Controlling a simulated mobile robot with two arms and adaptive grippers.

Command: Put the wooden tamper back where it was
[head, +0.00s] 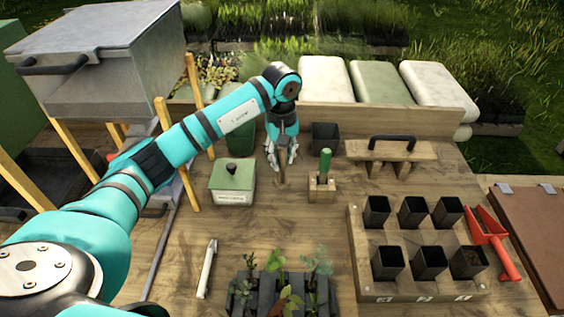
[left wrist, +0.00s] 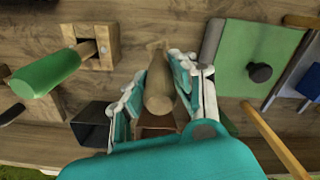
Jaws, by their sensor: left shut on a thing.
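My left gripper (head: 283,158) is over the back middle of the wooden table, pointing down. It is shut on the wooden tamper (head: 283,175), a pale turned wooden piece. In the left wrist view the tamper (left wrist: 158,92) lies between the two fingers (left wrist: 160,90). A brown, square-edged part shows just below it there; I cannot tell whether it belongs to the tamper. Whether the tamper touches the table is unclear. To its right stands a wooden block (head: 321,190) holding a green-handled tool (head: 325,162). My right gripper is not in view.
A green lidded box (head: 232,182) stands close left of the gripper, and a dark pot (head: 325,136) behind right. The table between is clear.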

